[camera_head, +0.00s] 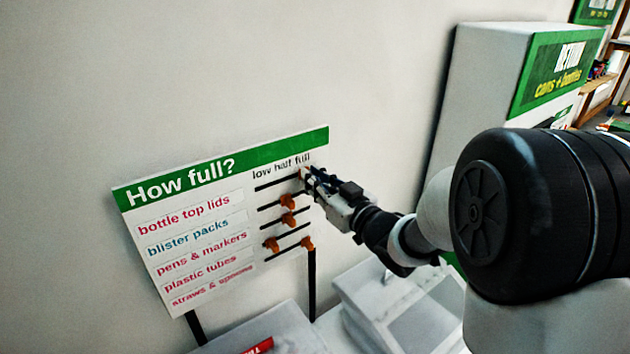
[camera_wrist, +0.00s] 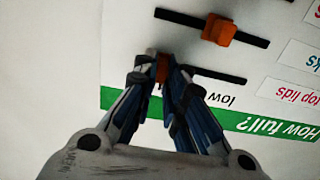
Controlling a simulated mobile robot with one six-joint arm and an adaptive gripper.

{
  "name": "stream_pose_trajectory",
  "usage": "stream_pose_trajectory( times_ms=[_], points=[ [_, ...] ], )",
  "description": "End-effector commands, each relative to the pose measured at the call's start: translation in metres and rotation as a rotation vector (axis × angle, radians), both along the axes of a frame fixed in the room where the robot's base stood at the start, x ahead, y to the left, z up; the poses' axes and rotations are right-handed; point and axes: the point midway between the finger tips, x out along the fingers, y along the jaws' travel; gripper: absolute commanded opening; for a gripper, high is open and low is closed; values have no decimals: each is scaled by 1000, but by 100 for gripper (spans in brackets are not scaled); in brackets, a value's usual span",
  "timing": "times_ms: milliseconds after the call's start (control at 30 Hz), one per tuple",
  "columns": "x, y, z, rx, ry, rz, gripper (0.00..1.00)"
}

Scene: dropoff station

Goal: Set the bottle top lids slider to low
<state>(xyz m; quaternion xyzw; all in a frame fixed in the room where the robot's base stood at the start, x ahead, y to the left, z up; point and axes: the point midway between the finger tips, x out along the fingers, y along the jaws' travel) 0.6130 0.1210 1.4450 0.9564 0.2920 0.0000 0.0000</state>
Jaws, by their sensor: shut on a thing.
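A white "How full?" board (camera_head: 160,237) with a green header stands against the wall. Its top row reads "bottle top lids", which also shows upside down in the wrist view (camera_wrist: 297,101). The top black slot (camera_head: 275,183) runs under the words low, half, full. My gripper (camera_head: 306,173) is at the right, full end of that slot. In the wrist view my gripper (camera_wrist: 163,62) is shut around the top row's orange knob (camera_wrist: 162,70). The fingers partly hide the knob. The slot (camera_wrist: 215,76) towards low is clear.
The row below has its own orange knob (camera_head: 288,201), close to my gripper; it also shows in the wrist view (camera_wrist: 218,31). Several more knobs sit lower. A white machine with a green sign (camera_head: 557,72) stands right. A grey-white bin (camera_head: 395,305) is below.

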Motion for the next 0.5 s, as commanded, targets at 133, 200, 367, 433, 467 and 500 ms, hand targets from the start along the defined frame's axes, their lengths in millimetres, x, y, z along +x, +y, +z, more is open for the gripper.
stream_pose_trajectory(
  times_ms=[133,200,367,433,467,500],
  points=[
    [-3,5,0,0,-1,2,0],
    [-9,15,-2,-1,-3,4,0],
    [-33,50,-4,0,-5,8,0],
    [-42,64,-4,0,-6,7,0],
    [-46,69,-3,0,-7,7,0],
    [-49,74,-3,0,-5,5,0]
  ],
)
